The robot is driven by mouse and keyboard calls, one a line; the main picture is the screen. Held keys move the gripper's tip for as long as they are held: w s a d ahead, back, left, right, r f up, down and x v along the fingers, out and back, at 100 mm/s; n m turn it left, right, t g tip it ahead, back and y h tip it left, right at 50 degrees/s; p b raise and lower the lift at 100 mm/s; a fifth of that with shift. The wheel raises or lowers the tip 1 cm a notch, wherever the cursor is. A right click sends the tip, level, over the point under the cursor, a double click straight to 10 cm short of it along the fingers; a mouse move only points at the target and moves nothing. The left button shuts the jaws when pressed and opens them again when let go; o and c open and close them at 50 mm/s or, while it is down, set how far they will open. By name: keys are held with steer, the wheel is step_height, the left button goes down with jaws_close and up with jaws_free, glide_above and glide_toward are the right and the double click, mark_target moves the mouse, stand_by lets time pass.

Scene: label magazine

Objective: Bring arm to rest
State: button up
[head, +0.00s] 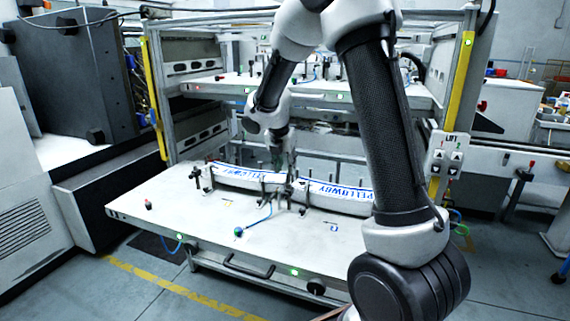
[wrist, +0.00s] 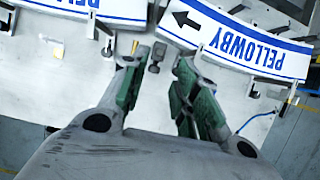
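My arm reaches down over a pulled-out lower tray (head: 165,212) of the label magazine. My gripper (wrist: 158,72) is open and empty in the wrist view, with a clear gap between its green-padded fingers. In the head view my gripper (head: 283,168) is small and partly lost among dark posts. Two curved white label stacks with blue PELLOWBY print lie on the tray, a left one (head: 245,179) and a right one (head: 335,198). The wrist view shows the right stack (wrist: 245,42) and part of the left stack (wrist: 105,9) beyond the fingertips.
Upright posts and small clamps stand around the stacks. An upper tray (head: 215,84) sits in the frame behind my arm. Yellow-edged uprights (head: 155,95) flank the bay, and a LIFT button panel (head: 449,160) is at right. The tray's front left is mostly bare.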

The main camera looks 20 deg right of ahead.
steer(key=shift+s+a+r, duration=0.1)
steer(key=shift+r, duration=0.15)
stand_by(0.3)
steer(key=s+r+m+y, duration=0.1)
steer(key=s+r+m, duration=0.3)
steer(key=s+m, duration=0.5)
steer(key=s+r+m+y, duration=0.1)
steer(key=s+r+m, duration=0.3)
steer(key=s+m, duration=0.5)
steer(key=s+r+m+t+y, duration=0.1)
steer(key=s+r+m, duration=0.3)
steer(key=s+m, duration=0.5)
steer(key=s+d, duration=0.1)
steer(key=s, duration=0.6)
steer(key=shift+s+r, duration=0.3)
